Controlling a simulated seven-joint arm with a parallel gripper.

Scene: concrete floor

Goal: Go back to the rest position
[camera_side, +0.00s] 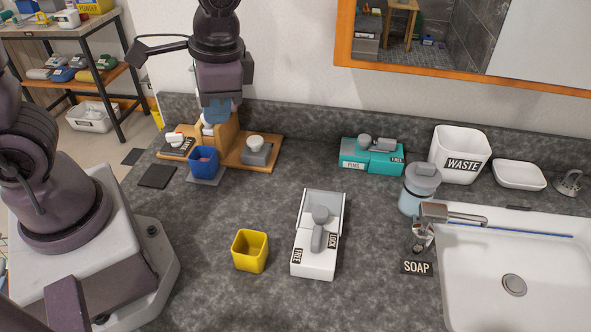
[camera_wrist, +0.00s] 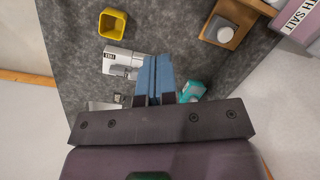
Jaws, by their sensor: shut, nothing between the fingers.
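My gripper (camera_side: 216,116) hangs over the back left of the grey counter (camera_side: 200,245) in the side view, pointing down in front of a wooden stand (camera_side: 230,136). In the wrist view its two blue fingers (camera_wrist: 157,62) lie side by side, shut and with nothing between them. In the side view the fingertips overlap the stand, and I cannot tell whether they touch it.
A blue cup (camera_side: 204,163), a yellow cup (camera_side: 249,252), a white lever box (camera_side: 301,262) and a teal lever box (camera_side: 354,167) stand on the counter. A soap bottle (camera_side: 413,203), waste bin (camera_side: 474,140) and sink (camera_side: 460,285) are at right.

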